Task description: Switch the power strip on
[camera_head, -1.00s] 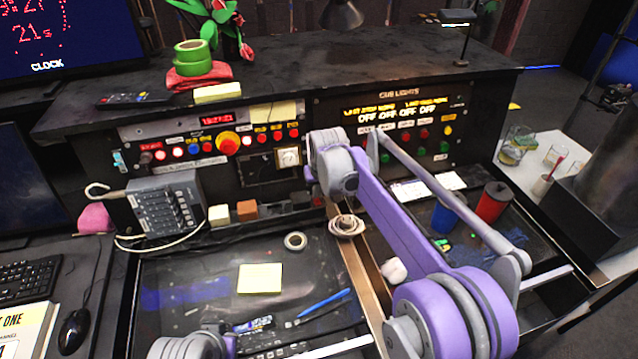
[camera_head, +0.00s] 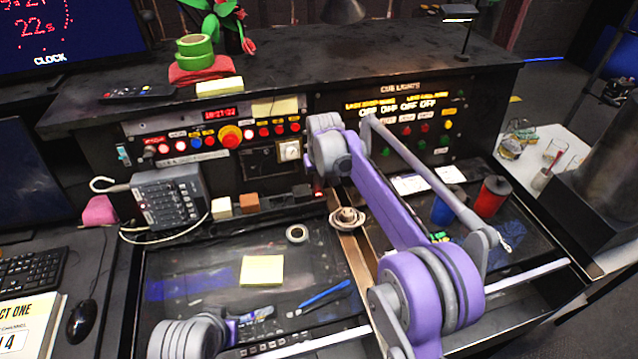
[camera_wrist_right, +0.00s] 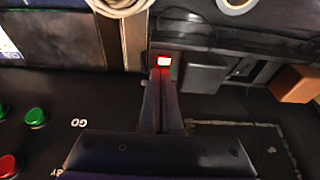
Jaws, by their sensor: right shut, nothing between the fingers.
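The power strip (camera_head: 275,212) is a long dark bar with plugs, lying at the foot of the console panel. In the right wrist view its switch (camera_wrist_right: 164,61) glows red with a bright pale centre, at the end of the strip (camera_wrist_right: 236,66). My right gripper (camera_wrist_right: 162,74) is shut and empty. Its fingertips are right at the switch, with red light on them; I cannot tell whether they touch it. In the head view my right wrist hides most of the fingers, and a small red glow shows below it. My left gripper is out of view.
A white block (camera_head: 221,206) and a brown block (camera_head: 249,202) sit along the strip. A coiled cable (camera_head: 347,220) lies just in front. The console panel (camera_head: 210,140) with buttons stands close behind. A grey mixer (camera_head: 170,198) is at left; blue and red cups (camera_head: 492,198) are at right.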

